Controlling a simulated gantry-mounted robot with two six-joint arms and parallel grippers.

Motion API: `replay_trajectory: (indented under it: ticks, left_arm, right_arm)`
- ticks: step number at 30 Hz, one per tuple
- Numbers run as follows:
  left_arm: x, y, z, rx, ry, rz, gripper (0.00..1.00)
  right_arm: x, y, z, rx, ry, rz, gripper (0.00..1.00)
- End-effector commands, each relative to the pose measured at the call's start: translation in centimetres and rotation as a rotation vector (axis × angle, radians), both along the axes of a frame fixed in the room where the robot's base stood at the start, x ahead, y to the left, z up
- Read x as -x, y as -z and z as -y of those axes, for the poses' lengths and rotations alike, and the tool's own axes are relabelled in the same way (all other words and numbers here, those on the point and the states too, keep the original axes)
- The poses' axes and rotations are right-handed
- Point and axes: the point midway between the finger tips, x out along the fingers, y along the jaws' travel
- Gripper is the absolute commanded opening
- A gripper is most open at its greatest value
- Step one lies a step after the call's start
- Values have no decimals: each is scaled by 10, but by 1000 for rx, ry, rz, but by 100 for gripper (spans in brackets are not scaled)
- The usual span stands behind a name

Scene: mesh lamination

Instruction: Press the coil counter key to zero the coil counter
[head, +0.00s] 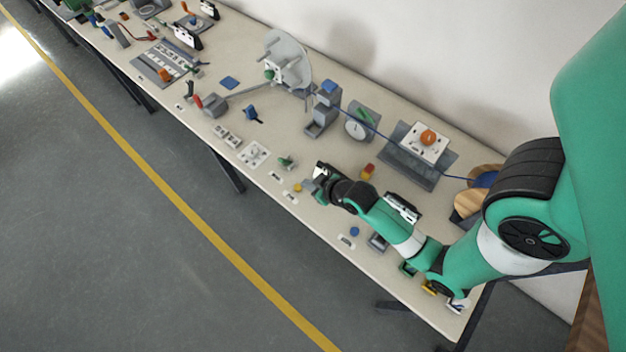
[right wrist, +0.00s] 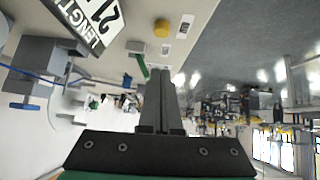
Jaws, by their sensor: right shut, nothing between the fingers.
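My right gripper (head: 315,186) is above the front part of the bench, and its fingers are shut and empty. Its fingers also show in the right wrist view (right wrist: 160,78). A round yellow button (head: 298,187) is on the bench just left of the gripper; it also shows in the right wrist view (right wrist: 162,28), apart from the fingertips. I cannot tell from any readable label which button is the coil counter key. My left gripper is not in view.
A blue button (head: 354,231) is nearer the bench's right end. A green-handled part (head: 287,162) stands left of the gripper. A white plate with an orange knob (head: 428,138) and a reel (head: 287,60) stand farther back. The bench's front edge is close to the gripper.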

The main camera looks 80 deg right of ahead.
Motion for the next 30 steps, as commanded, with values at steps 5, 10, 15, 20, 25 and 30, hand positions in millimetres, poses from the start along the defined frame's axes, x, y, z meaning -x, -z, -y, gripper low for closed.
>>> replay_trajectory:
  ticks: [5,10,15,20,25,30]
  left_arm:
    - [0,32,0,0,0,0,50]
    - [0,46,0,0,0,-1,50]
    - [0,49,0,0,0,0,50]
    - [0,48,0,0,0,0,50]
    - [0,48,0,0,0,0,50]
    - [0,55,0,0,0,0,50]
  right_arm:
    - [-26,36,14,1,0,2,0]
    - [-31,61,19,-2,1,-3,0]
    - [-31,74,20,0,1,-1,0]
    - [-31,77,20,0,0,0,0]
    - [-31,76,20,0,0,0,0]
    - [-31,90,20,0,0,-1,0]
